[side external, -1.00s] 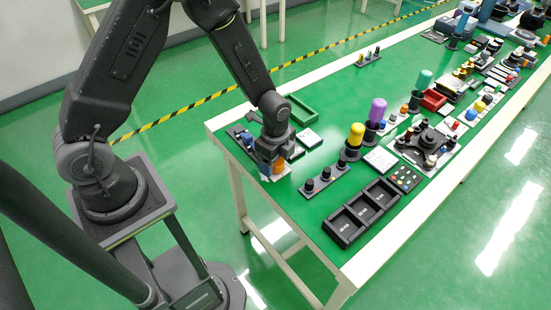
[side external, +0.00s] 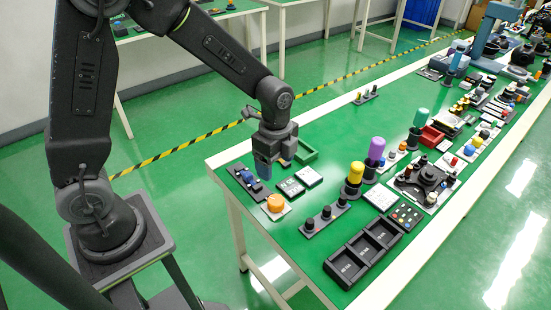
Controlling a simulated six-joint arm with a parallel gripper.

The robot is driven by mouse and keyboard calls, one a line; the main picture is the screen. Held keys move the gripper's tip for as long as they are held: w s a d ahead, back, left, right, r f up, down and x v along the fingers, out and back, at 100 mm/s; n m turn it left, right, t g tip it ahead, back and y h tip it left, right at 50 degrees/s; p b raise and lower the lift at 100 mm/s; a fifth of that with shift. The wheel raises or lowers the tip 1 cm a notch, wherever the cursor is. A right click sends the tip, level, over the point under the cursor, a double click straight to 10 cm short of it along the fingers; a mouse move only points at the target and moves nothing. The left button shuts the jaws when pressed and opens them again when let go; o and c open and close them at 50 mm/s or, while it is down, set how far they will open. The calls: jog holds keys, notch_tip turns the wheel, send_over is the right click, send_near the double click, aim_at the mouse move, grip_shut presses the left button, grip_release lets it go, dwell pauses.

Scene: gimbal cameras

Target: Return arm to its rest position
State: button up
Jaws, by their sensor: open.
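My gripper (side external: 268,172) is in the side external view, at the end of my dark grey arm. It hangs above the left end of the green-topped table (side external: 317,257), pointing down. Its jaws are open, and I see nothing held between them. An orange round button on a white base (side external: 276,203) stands on the table just below and in front of the gripper. A small dark and blue block fixture (side external: 248,180) lies to its left. The fingertips are small and partly hidden.
A black three-knob strip (side external: 325,217), black bins (side external: 362,252) and tall yellow (side external: 356,174) and purple (side external: 375,150) knobs stand to the right. Free room is above the table.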

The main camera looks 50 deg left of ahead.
jog(key=shift+r, duration=0.4)
jog(key=s+a+r+n+t, duration=0.1)
jog(key=s+r+n+t, duration=0.4)
jog(key=s+r+n, duration=1)
jog(key=shift+s+a+r+t, duration=0.3)
jog(key=shift+s+a+r, duration=0.05)
jog(key=shift+s+r, duration=0.25)
jog(key=shift+w, duration=0.1)
dwell(3.2)
